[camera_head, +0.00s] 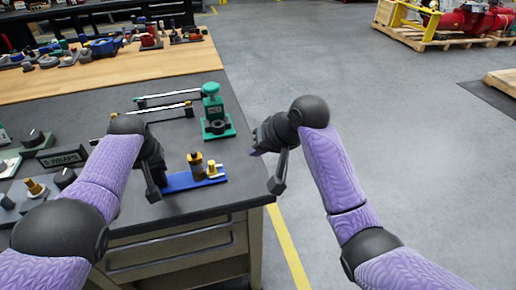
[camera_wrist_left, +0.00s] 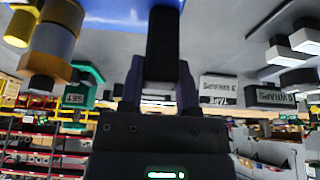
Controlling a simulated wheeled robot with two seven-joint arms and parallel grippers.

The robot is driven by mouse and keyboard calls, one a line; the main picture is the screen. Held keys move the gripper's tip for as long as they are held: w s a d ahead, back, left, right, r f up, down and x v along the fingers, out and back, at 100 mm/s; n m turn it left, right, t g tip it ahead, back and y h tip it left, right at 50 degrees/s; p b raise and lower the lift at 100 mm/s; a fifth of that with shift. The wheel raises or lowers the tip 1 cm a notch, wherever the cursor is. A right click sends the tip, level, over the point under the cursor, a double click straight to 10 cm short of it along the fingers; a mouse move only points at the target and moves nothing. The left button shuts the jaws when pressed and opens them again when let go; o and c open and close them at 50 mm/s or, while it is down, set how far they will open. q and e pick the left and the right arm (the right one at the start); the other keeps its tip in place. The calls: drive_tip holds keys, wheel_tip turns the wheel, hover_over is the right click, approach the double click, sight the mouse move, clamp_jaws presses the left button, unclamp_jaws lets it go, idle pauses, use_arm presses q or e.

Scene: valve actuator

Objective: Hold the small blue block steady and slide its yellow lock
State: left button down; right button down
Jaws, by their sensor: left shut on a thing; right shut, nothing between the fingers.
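The small blue block (camera_head: 187,181) is a flat blue base near the table's front right corner. A brass and dark cylinder (camera_head: 196,165) stands upright on it. A small yellow knob (camera_head: 212,167), apparently the lock, stands at its right end. My left gripper (camera_head: 154,190) is shut on the block's left end. In the left wrist view the fingers (camera_wrist_left: 164,45) reach the blue block (camera_wrist_left: 110,10), with the cylinder (camera_wrist_left: 52,42) and yellow knob (camera_wrist_left: 17,25) to the left. The exact contact is hidden. My right gripper (camera_head: 278,183) is shut and empty, right of the block, beyond the table edge.
A green press-like device (camera_head: 214,112) stands behind the block on the dark table (camera_head: 175,90). Two bar-like parts lie behind, to its left. A labelled block (camera_head: 62,157) and several knobbed parts are at the left. Open floor (camera_head: 400,150) lies right of the table.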

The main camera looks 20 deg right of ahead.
use_arm(q)
drive_tip(key=shift+s+f, duration=0.2)
drive_tip(key=shift+f, duration=0.15)
drive_tip(key=c, duration=0.7)
unclamp_jaws()
drive_tip(key=o, duration=0.5)
drive_tip(key=shift+w+r, duration=0.1)
drive_tip(key=shift+w, duration=0.05)
drive_tip(key=shift+c, duration=0.2)
drive_tip(key=shift+r, duration=0.1)
